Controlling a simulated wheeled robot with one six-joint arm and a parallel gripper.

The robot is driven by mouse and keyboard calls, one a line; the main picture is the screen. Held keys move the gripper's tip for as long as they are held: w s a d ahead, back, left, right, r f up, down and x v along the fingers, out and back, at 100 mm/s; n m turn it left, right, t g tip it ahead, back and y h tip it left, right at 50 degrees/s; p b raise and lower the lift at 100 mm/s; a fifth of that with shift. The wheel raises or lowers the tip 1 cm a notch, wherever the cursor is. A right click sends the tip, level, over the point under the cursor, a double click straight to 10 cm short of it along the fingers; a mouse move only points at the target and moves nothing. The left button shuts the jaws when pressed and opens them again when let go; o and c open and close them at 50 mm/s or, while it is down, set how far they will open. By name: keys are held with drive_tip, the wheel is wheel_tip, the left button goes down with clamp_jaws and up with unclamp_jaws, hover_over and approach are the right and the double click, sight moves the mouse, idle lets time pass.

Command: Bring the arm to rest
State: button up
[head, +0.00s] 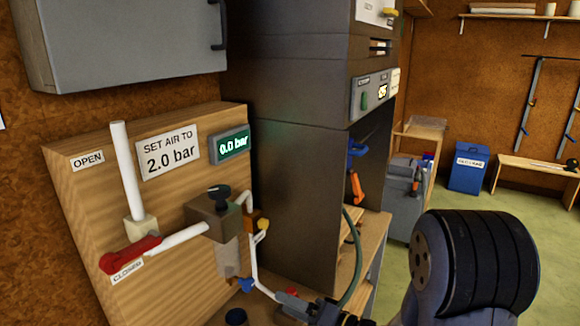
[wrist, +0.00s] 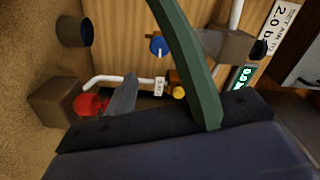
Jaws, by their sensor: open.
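In the wrist view my gripper (wrist: 185,76) is open, with its fingers set apart on the dark bar. A green hose (wrist: 195,60) crosses close in front of it and hides part of one finger. I see nothing clearly held between the fingers.
The wooden board (head: 75,190) carries a red valve handle (head: 130,253) by the CLOSED label, a regulator (head: 212,215) and a display (head: 230,144) reading 0.0 bar. A dark cabinet (head: 295,190) stands beside it. A blue bin (head: 468,167) stands behind; open floor lies right.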

sight(251, 288)
drive_tip(key=p+x, duration=0.2)
drive_tip(key=x, duration=0.8)
drive_tip(key=shift+a+r+p, duration=0.15)
drive_tip(key=shift+a+p, duration=0.2)
drive_tip(key=shift+w+d+f+n+b, duration=0.1)
drive_tip(key=shift+d+f+n+b, duration=0.15)
drive_tip(key=shift+n+b, duration=0.9)
drive_tip(key=shift+n, duration=0.35)
drive_tip(key=shift+n+b, duration=0.5)
drive_tip(key=shift+n, duration=0.4)
drive_tip(key=n+b, duration=0.2)
drive_tip(key=n, duration=0.2)
drive_tip(key=shift+n, duration=0.3)
drive_tip(key=n+b, duration=0.2)
drive_tip(key=n, duration=0.1)
drive_tip(key=shift+d+n, duration=0.1)
drive_tip(key=shift+n, duration=0.3)
drive_tip(key=b+v, duration=0.1)
drive_tip(key=v, duration=0.6)
drive_tip(key=shift+d+b, duration=0.15)
drive_tip(key=shift+b, duration=0.15)
